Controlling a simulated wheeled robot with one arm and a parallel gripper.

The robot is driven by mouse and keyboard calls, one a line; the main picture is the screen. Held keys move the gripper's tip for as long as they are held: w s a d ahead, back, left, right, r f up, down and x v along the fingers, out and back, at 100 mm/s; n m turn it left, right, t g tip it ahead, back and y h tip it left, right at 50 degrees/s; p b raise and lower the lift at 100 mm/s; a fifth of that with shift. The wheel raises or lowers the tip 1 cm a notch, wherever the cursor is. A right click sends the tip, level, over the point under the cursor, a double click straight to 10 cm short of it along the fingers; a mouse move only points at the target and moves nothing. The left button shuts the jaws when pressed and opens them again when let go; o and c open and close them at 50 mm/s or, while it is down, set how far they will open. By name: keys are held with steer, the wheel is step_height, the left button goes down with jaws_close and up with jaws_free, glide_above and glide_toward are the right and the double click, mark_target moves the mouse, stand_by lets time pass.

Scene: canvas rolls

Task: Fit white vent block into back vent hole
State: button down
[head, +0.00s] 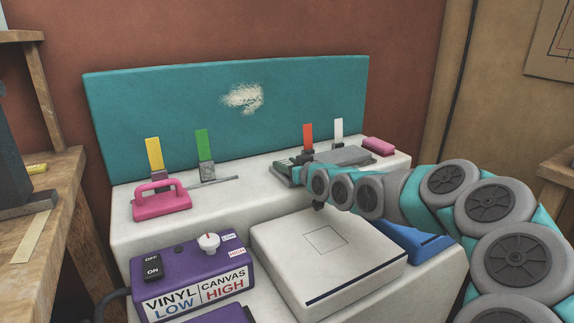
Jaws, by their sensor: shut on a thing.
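My gripper (318,206) is at the end of my arm, which reaches in from the right. I cannot pick out the white vent block for sure. I also cannot identify the back vent hole for sure. The white box top has a thin square outline (325,238). A purple control box (190,262) to its left has a small dark round spot (179,249) on top, beside a white knob (209,242).
Yellow (154,154), green (204,145), red (307,137) and white (338,131) upright strips stand on the raised back ledge. A pink handled tool (160,201) lies at left, a pink block (378,146) at right. A blue wedge (415,241) lies under my arm. A teal panel (180,95) closes the back.

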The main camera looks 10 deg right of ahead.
steer(key=shift+c, duration=2.2)
jaws_free()
steer(key=shift+f, duration=0.45)
steer(key=shift+o, duration=0.6)
steer(key=shift+r, duration=0.15)
steer(key=shift+r+p, duration=0.4)
steer(key=shift+p, duration=0.05)
steer(key=b+v, duration=0.2)
steer(key=v, duration=1)
steer(key=shift+s, duration=0.1)
